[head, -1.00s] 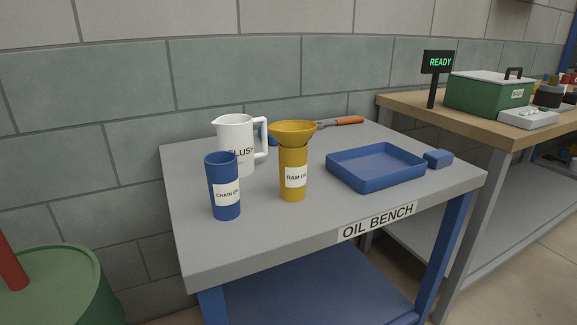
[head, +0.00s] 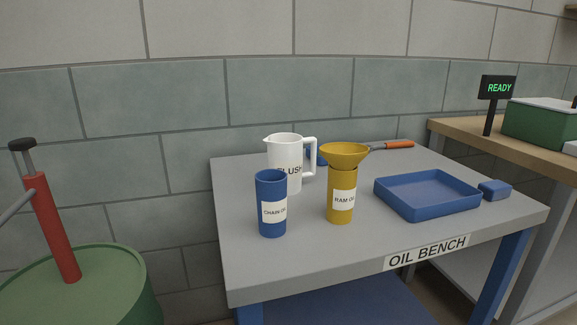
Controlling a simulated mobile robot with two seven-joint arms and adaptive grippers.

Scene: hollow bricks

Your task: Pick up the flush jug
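The white flush jug (head: 284,151) stands upright on the oil bench (head: 248,270), toward its back left, with its handle to the right. Its label reads FLUSH and is partly covered. The blue chain oil container (head: 271,191) stands in front of the jug and hides its lower left part. Neither of my grippers shows in the head view.
A yellow ram oil container (head: 341,211) with a yellow funnel (head: 344,153) on top stands right of the jug. A blue tray (head: 428,207) and small blue block (head: 495,190) lie further right. An orange-handled tool (head: 398,145) lies behind. A green drum (head: 100,290) with a red pump (head: 53,230) stands left.

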